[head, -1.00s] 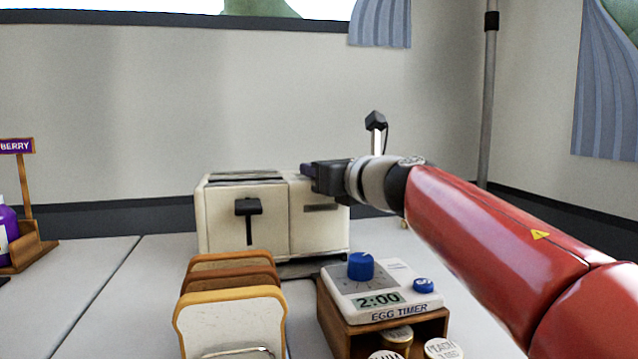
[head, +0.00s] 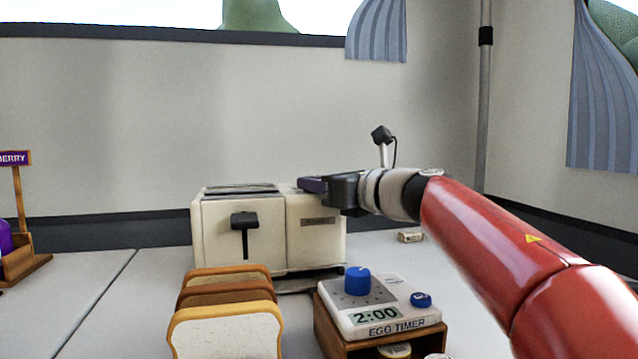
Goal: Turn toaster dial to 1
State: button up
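The cream toaster (head: 265,228) stands on the counter in the middle of the head view, with a black lever (head: 244,222) on its front. I cannot make out its dial; the toaster's right side is turned away and partly behind my arm. My gripper (head: 312,185) is at the toaster's upper right end, pointing left, level with its top edge. Its fingers are seen edge-on, so I cannot tell whether they are open or touching the toaster.
An egg timer (head: 378,302) reading 2:00, with a blue knob (head: 357,281), sits on a wooden box in front of the toaster. Bread slices (head: 225,320) stand to its left. A small block (head: 411,237) lies behind right. A wooden sign stand (head: 22,225) is far left.

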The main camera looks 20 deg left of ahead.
jog(key=o, duration=0.4)
jog(key=v, duration=0.8)
jog(key=shift+a, duration=0.1)
